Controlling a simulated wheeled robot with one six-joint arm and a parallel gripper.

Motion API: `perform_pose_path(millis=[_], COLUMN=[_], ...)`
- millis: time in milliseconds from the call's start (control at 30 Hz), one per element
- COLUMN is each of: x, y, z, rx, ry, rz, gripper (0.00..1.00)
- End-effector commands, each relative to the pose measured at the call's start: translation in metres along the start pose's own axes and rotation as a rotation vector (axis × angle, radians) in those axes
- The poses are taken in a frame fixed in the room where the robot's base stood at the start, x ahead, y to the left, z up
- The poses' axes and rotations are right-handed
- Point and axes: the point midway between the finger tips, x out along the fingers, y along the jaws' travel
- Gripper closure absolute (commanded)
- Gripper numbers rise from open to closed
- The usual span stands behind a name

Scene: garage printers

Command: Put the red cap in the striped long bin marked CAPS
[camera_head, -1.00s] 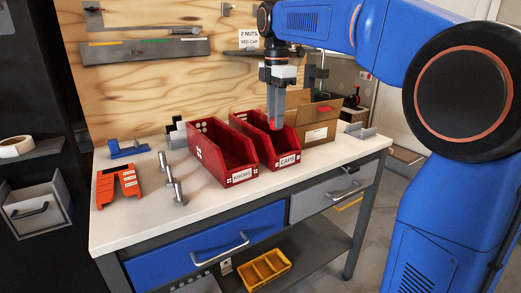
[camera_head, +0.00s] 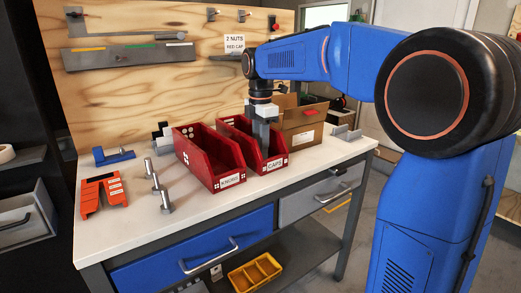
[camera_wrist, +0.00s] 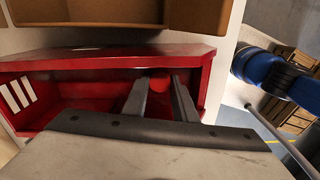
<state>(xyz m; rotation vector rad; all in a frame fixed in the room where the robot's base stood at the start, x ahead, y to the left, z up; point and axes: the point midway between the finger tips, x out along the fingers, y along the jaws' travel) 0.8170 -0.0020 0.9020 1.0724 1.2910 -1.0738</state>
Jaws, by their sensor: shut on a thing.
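The red bin marked CAPS (camera_head: 226,124) is long and open-topped, with its label on the front end. In the wrist view this bin (camera_wrist: 60,60) shows white stripes on its left end. My gripper (camera_head: 262,148) points straight down into the front part of the bin, its fingertips below the rim. In the wrist view the red cap (camera_wrist: 158,83) shows between the two fingertips, which are shut on it. The cap is hidden in the head view. I cannot tell whether it touches the bin floor.
A similar red bin marked KNOBS (camera_head: 194,154) stands close on the left. An open cardboard box (camera_head: 305,128) stands behind on the right.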

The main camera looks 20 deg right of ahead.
Motion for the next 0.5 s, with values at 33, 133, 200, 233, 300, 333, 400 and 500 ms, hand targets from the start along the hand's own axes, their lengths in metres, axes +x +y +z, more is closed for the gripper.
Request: perform_pose_path(millis=[33, 133, 200, 233, 300, 333, 400, 500], x=[0.0041, 0.0059, 0.0056, 0.0055, 0.0057, 0.0062, 0.0080, 0.0080], y=[-0.0001, -0.0001, 0.0000, 0.0000, 0.0000, 0.0000, -0.0002, -0.0001], z=[0.0000, 0.0000, 0.0000, 0.0000, 0.0000, 0.0000, 0.0000, 0.0000], rx=[0.000, 0.000, 0.000, 0.000, 0.000, 0.000, 0.000, 0.000], ry=[0.000, 0.000, 0.000, 0.000, 0.000, 0.000, 0.000, 0.000], rz=[0.000, 0.001, 0.001, 0.001, 0.001, 0.001, 0.000, 0.000], gripper=[0.95, 0.95, 0.95, 0.95, 0.95, 0.95, 0.95, 0.56])
